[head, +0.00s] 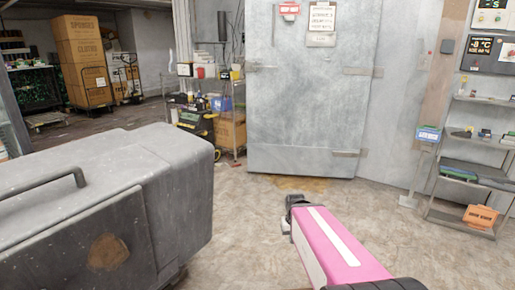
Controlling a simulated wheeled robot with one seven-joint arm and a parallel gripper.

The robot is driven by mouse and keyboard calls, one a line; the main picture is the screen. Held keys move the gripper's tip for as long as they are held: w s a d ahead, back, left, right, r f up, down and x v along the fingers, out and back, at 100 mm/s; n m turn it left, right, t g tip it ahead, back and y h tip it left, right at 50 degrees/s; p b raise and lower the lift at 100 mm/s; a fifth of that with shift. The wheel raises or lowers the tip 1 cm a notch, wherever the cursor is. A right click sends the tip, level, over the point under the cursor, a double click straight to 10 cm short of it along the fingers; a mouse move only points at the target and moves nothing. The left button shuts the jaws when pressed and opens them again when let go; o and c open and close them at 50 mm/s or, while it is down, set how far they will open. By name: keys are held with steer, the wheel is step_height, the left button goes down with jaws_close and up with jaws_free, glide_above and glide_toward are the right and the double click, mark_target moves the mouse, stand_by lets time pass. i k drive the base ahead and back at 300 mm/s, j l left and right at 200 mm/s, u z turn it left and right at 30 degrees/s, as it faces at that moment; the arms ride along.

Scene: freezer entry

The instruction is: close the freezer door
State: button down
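The freezer door (310,110) is a large pale grey metal slab in the upper middle of the head view. It stands upright, with a latch-like fitting at its left edge and strap fittings at its right. I cannot tell whether it is fully shut or slightly ajar. My arm, pink with a white stripe, reaches in from the lower right. At its far end, my gripper (296,201) shows as a small dark shape low over the floor, in front of the door and apart from it. Its fingers are too small and hidden to read.
A bulky grey cabinet-like unit (100,190) with a handle fills the lower left. A loaded cart (207,120) stands left of the door. A shelf rack (470,170) with an orange box (481,216) stands at the right. The floor between is clear.

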mark_target(306, 115)
steer(key=i+z, duration=0.45)
steer(key=i, duration=1.3)
